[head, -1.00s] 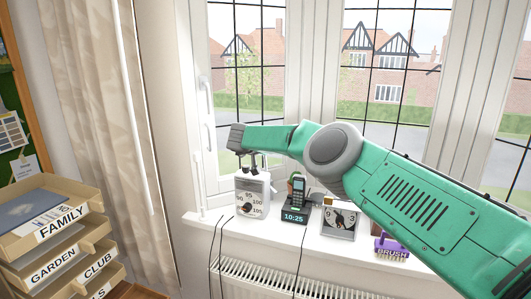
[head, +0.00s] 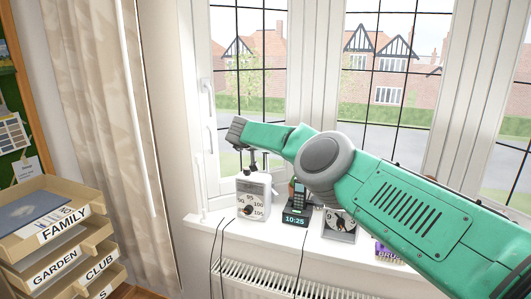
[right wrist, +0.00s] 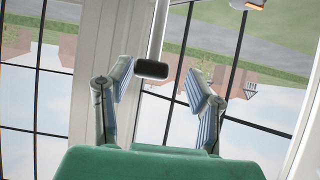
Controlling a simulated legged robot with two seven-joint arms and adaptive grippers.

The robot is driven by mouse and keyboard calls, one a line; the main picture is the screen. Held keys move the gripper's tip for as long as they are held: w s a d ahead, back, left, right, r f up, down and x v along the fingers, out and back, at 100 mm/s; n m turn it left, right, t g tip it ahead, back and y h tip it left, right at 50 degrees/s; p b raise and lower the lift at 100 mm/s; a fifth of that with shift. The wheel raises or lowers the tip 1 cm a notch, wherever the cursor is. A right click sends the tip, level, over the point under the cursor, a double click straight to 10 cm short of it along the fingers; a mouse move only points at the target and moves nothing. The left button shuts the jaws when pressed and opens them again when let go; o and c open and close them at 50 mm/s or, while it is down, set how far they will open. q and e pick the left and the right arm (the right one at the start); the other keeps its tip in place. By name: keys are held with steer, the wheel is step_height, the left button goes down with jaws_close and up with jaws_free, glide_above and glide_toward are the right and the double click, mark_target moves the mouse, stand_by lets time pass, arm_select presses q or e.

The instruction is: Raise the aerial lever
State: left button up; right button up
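A pale grey radio (head: 255,206) with a numbered dial stands on the white sill near its left end. The right arm reaches in from the right, and my right gripper (head: 253,161) hangs just above the radio's top. In the right wrist view, a thin grey rod with a black end (right wrist: 152,69), apparently the aerial lever, lies between the separated fingers of the right gripper (right wrist: 160,78). The fingers are open, with a visible gap on each side of the black end. The aerial is too small to make out in the head view. My left gripper is not in view.
Black cables (head: 301,258) hang over the radiator (head: 270,280). Labelled trays (head: 60,235) stand left.

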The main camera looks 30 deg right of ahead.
steer(key=shift+a+f, duration=0.1)
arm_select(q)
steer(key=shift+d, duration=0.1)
arm_select(e)
steer(key=v, duration=1.1)
steer(key=shift+s+a, duration=0.15)
steer(key=shift+s, duration=0.05)
steer(key=shift+a, duration=0.1)
